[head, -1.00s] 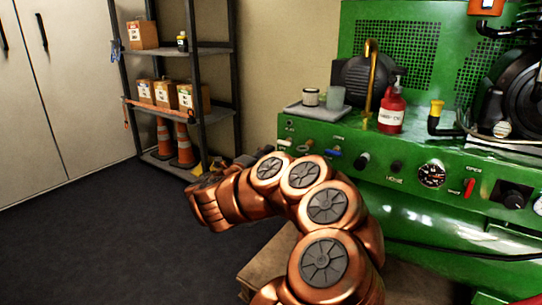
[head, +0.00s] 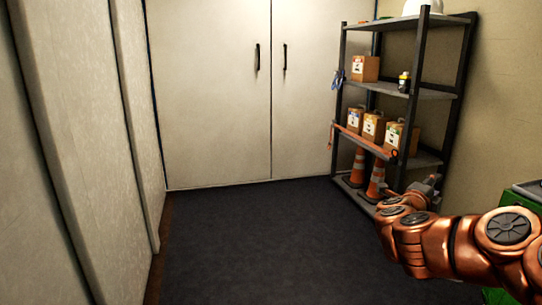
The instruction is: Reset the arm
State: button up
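My copper-coloured arm reaches in from the right edge of the head view, bent, with its far end in front of the foot of the shelf. My gripper (head: 430,186) shows only as a small dark shape beyond the last copper links. Its fingers are too small and too hidden to tell whether they are open or shut. I see nothing clearly held.
A dark metal shelf (head: 411,88) stands in the right corner with boxes (head: 365,69), a small bottle (head: 404,82), a white helmet (head: 422,7) and orange cones (head: 376,178). White double doors (head: 215,90) close the back. The dark floor (head: 255,235) ahead is clear.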

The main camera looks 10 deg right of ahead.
jog(key=w+a+r+n+t+y+p, duration=0.45)
jog(key=a+r+n, duration=0.2)
jog(key=a, duration=0.35)
jog(key=w+a+r+n+t+y+p, duration=0.3)
jog(key=a+r+n+y+p, duration=0.3)
jog(key=a, duration=0.4)
jog(key=s+a+r+n+g+y+p, duration=0.2)
jog(key=a+r+n+y+p, duration=0.15)
jog(key=a, duration=0.55)
jog(key=s+a+r+n+g+y+p, duration=0.1)
jog(key=s+a+r+n+y+p, duration=0.1)
jog(key=a+n+y+p, duration=0.45)
jog(key=s+a+n+g+h+p, duration=0.1)
jog(key=s+a+n+g+p, duration=0.5)
jog(key=s, duration=0.9)
jog(key=s+d+r+g+h+p, duration=0.1)
jog(key=s+g+p, duration=0.3)
jog(key=s, duration=0.7)
jog(key=s+d+r+n+g+h+p, duration=0.1)
jog(key=s+d+r+g+h+p, duration=0.1)
jog(key=s+g+p, duration=0.3)
jog(key=s+d+r+p, duration=0.1)
jog(key=s+p, duration=0.3)
jog(key=s, duration=0.3)
jog(key=shift+s+d+r, duration=0.15)
jog(key=shift+d+r, duration=0.05)
jog(key=shift+r, duration=0.1)
